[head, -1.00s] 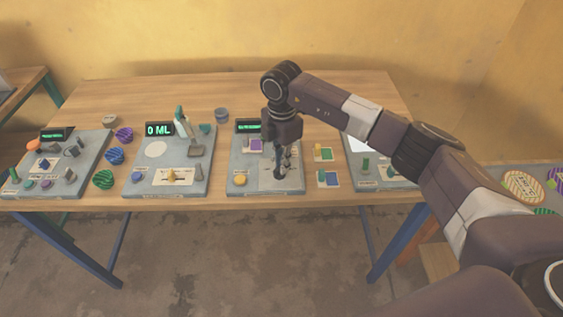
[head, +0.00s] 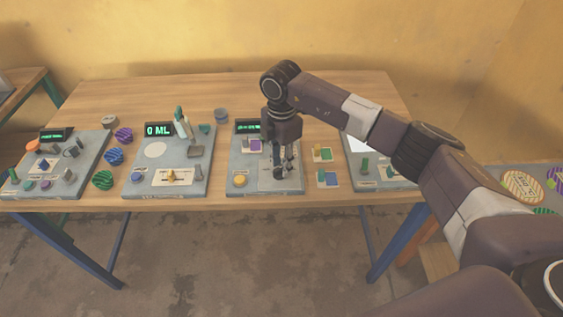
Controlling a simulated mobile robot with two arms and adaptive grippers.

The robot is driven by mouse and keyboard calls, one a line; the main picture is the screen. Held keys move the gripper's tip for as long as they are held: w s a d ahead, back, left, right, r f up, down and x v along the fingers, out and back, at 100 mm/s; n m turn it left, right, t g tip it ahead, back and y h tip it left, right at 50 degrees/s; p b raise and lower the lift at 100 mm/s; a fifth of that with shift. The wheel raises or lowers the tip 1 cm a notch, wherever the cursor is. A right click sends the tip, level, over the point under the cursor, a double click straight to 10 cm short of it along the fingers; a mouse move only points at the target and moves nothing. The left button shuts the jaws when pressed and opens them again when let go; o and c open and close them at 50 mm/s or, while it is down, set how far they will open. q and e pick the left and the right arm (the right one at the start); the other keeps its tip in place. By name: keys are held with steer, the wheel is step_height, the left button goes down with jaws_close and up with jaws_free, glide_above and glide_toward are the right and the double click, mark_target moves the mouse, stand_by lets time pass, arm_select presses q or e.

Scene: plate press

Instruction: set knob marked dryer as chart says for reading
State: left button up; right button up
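My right gripper (head: 280,172) points down over the right part of a grey panel (head: 240,190) in the middle of the table. Its fingertips are at a dark knob on a pale plate. The fingers hide most of the knob, and I cannot tell whether they grip it. The panel has a green display (head: 246,127), partly behind my arm, a purple block (head: 256,145) and a yellow-orange button (head: 239,181). The labels are too small to read, so I cannot tell which knob is marked dryer. No chart is legible. My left gripper is not in view.
A panel showing "0 ML" (head: 158,130) stands to the left, with another panel (head: 90,165) farther left. Striped discs (head: 113,157) lie between them. Two cards with coloured blocks (head: 327,179) lie right of the middle panel. Another panel (head: 395,184) is partly behind my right arm.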

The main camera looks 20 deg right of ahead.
mark_target(281, 166)
step_height(281, 166, up, 12)
stand_by(0.4)
stand_by(0.3)
